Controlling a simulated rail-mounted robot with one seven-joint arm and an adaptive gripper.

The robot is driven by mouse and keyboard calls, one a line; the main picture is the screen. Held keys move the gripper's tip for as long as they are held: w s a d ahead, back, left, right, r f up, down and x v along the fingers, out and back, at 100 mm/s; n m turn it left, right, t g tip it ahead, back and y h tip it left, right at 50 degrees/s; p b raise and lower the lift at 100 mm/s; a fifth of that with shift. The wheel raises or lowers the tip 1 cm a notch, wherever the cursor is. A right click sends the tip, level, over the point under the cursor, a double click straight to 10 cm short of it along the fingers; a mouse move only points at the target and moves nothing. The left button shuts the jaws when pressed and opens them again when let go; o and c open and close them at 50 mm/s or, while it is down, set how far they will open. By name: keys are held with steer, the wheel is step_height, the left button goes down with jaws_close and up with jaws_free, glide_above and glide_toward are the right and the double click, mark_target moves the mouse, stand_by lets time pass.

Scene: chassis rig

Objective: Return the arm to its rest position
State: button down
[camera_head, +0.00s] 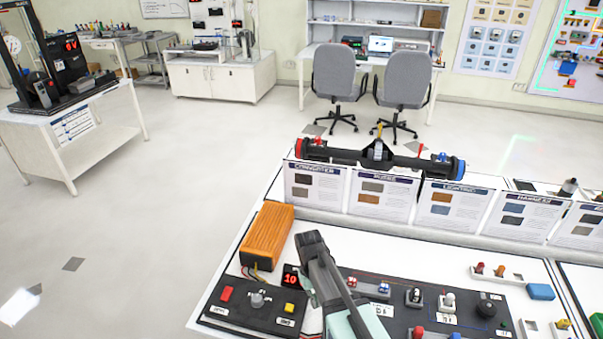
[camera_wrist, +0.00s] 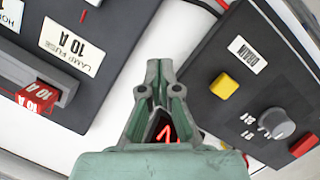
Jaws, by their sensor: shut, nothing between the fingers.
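My gripper (camera_wrist: 164,68) shows in the wrist view with its two grey-green fingers together and nothing between them. It hangs over the bench between two black panels, above a small display with red digits (camera_wrist: 166,132) that its fingers partly cover. In the head view my arm reaches in from the bottom edge, over the bench beside the display (camera_head: 291,279), which reads 10. The fingertips cannot be made out clearly there. No rest position is marked in either view.
The drain control panel (camera_head: 257,302) has a red button, knob and yellow button. An orange finned box (camera_head: 268,236) stands behind it. The fuse panel (camera_wrist: 85,40) holds a red 10 A fuse (camera_wrist: 38,97).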

steer(key=shift+a+r+n, duration=0.15)
steer(key=shift+a+n, duration=0.05)
steer(key=shift+a, duration=0.5)
steer(key=shift+a+r+n, duration=0.15)
steer(key=shift+a+n, duration=0.05)
steer(key=shift+a, duration=0.5)
steer(key=shift+g, duration=0.3)
steer(key=shift+d, duration=0.1)
